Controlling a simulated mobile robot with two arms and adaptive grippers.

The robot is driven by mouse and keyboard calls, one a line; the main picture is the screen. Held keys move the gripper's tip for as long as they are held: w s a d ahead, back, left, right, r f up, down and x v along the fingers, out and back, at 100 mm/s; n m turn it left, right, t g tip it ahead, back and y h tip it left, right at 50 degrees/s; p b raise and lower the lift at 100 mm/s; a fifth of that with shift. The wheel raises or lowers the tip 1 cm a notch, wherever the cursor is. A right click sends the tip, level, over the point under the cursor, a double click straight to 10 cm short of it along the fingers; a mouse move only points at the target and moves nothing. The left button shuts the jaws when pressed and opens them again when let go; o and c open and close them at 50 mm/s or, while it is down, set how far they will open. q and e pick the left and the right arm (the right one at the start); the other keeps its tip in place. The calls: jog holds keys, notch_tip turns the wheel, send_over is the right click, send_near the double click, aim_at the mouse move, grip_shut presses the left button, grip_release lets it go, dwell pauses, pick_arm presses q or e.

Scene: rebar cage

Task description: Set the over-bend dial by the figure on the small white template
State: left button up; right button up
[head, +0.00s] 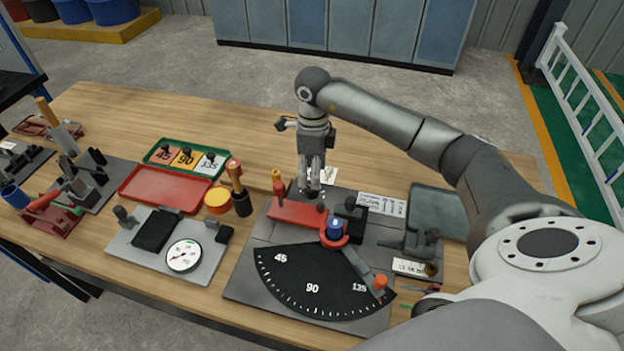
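A green tray (150,153) at the centre left holds a red plate marked 45, an orange plate marked 90 and a small white template (211,164) that seems to read 135; each has a black knob. A round white-faced dial (184,256) with a needle and a green mark sits on a grey plate at the front left. My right gripper (312,192) points down over the back of the bending fixture, above its red arm, well right of both. Its fingers look close together; their gap is unclear and nothing visible is held. My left gripper is out of view.
The bending fixture has a black scale (318,280) marked 45, 90 and 135, and a blue-topped pivot. Printed white cards (382,204) lie at its right.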

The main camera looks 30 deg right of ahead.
aim_at(312, 191)
notch_tip(312, 191, down, 6)
jog(key=shift+r+p, duration=0.2)
jog(key=shift+p, duration=0.3)
jog(key=shift+c, duration=0.9)
jog(key=c, duration=0.8)
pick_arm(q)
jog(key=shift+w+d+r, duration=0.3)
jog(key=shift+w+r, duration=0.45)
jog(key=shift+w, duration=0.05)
pick_arm(e)
jog(key=shift+c, duration=0.2)
